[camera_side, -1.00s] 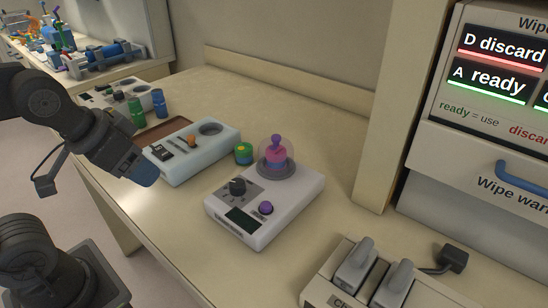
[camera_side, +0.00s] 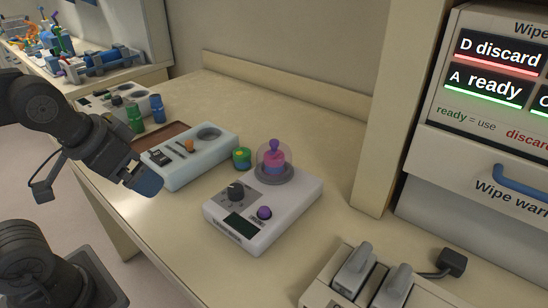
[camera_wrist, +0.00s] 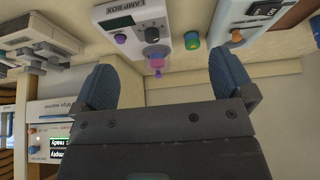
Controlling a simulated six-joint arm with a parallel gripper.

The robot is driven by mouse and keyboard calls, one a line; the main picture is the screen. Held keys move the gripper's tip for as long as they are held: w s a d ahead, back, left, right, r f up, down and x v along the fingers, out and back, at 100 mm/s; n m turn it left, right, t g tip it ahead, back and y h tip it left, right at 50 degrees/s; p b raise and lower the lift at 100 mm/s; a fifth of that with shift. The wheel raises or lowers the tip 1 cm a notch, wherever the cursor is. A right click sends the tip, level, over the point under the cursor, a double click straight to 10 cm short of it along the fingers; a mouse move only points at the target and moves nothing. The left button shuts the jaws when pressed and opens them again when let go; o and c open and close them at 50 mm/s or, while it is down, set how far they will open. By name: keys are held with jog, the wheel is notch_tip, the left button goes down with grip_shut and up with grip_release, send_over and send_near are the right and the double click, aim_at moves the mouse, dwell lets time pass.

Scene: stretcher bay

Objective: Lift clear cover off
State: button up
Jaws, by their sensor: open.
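A clear domed cover (camera_side: 264,158) stands over a pink and purple piece on the back part of a white lamp box (camera_side: 240,235). The cover has a purple knob on top. In the wrist view the cover (camera_wrist: 156,62) shows below the lamp box (camera_wrist: 150,17), between and beyond my fingers. My gripper (camera_side: 148,183) is left of the lamp box in the side view, apart from it. In the wrist view its two blue fingers (camera_wrist: 160,85) are spread wide with nothing between them.
A pale blue box (camera_side: 190,160) stands behind the lamp box, with a green and yellow round piece (camera_side: 242,158) between them. Green (camera_side: 134,118) and blue (camera_side: 157,108) cylinders stand further back. A charger-like unit (camera_side: 370,280) is at the front right. A cabinet stands at the right.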

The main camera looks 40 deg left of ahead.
jog(key=shift+r, duration=0.1)
jog(key=w+r+n+g, duration=0.1)
jog(key=w+r+n, duration=0.35)
jog(key=w, duration=0.25)
jog(key=n+g, duration=0.5)
jog(key=n, duration=0.6)
send_over(273, 140)
notch_tip(273, 140, down, 2)
notch_tip(273, 140, down, 13)
jog(key=shift+a+f, duration=0.1)
jog(key=shift+f, duration=0.1)
jog(key=c, duration=0.6)
